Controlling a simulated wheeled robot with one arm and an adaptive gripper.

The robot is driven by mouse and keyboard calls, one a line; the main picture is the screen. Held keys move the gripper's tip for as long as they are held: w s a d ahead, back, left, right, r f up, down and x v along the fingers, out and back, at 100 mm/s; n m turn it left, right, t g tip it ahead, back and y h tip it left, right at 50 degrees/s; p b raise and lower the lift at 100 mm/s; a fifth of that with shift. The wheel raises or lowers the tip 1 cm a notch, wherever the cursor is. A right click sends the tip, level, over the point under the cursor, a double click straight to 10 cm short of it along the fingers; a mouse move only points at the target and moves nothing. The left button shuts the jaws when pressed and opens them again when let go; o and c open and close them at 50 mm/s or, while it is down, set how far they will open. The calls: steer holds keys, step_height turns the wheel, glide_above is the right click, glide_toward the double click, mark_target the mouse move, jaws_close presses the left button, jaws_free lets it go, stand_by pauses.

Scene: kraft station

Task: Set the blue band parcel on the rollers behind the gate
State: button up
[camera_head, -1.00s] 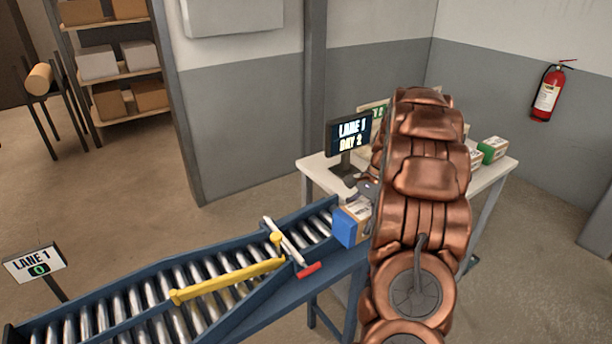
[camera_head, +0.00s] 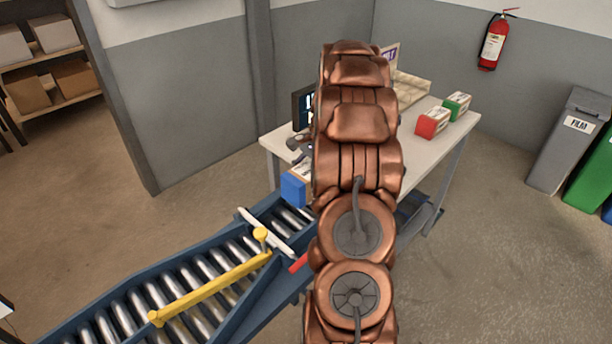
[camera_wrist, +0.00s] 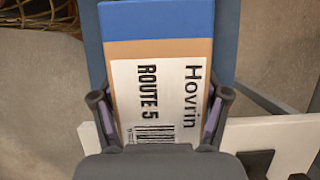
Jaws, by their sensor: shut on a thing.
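The blue band parcel (camera_head: 294,188) is a brown box with a blue end and a white label. In the wrist view the parcel (camera_wrist: 158,48) lies between the fingers of my gripper (camera_wrist: 158,122), which are shut on its sides. The label reads "Hovrin" and "ROUTE 5". In the head view my gripper (camera_head: 302,150) is mostly hidden behind my copper arm. The parcel is near the table's left corner, by the upper end of the roller conveyor (camera_head: 130,300).
A white table (camera_head: 440,150) carries a red-ended box (camera_head: 433,122), a green-ended box (camera_head: 457,106) and a dark screen (camera_head: 302,106). Bins (camera_head: 568,140) stand at the right. Shelves (camera_head: 50,70) stand at the back left. Floor is open on both sides.

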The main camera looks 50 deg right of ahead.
steer(key=shift+d+f+b, duration=0.15)
steer(key=shift+f+b, duration=0.4)
steer(key=shift+f, duration=1.85)
steer(key=o, duration=1.5)
steer(key=shift+c, duration=0.2)
steer(key=shift+r, duration=0.1)
steer(key=v, duration=1.1)
steer(key=shift+s+d+r, duration=0.1)
steer(key=shift+d+r, duration=0.15)
steer(key=shift+r, duration=0.1)
